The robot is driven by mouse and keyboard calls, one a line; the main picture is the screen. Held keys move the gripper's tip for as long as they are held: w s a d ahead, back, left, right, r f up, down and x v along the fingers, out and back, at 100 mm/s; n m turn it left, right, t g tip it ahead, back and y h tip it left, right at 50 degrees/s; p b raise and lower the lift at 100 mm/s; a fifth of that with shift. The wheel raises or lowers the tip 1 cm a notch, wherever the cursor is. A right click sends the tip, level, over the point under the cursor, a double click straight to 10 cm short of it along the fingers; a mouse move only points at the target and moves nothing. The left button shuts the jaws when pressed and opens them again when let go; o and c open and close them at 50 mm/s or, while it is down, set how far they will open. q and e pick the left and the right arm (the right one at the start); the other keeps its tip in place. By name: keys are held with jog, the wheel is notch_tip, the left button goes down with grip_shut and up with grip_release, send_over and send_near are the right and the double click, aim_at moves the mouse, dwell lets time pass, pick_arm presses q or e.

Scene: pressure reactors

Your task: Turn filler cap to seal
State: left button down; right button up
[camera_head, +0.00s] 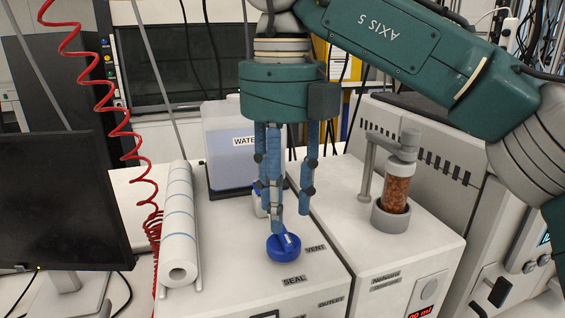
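The blue filler cap (280,252) sits on top of the white box, beside the labels SEAL (294,280) and VENT (316,247). A light raised grip or pointer shows on the cap. My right gripper (290,218) hangs straight down over the cap, with its blue fingers spread apart and a gap between them. The lowest fingertip overlaps the back of the cap in the picture; I cannot tell whether it touches. The fingers hide part of the cap's far side. My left gripper is not in view.
A water container (228,150) stands behind the box. A paper roll (179,230) lies to the left, near a red coiled hose (119,130) and a dark monitor (58,200). A second unit with a brown-filled cylinder (397,190) stands close on the right.

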aim_at(283, 235)
notch_tip(283, 235, up, 7)
jog(key=shift+r, duration=0.15)
jog(key=shift+r, duration=0.1)
dwell(0.3)
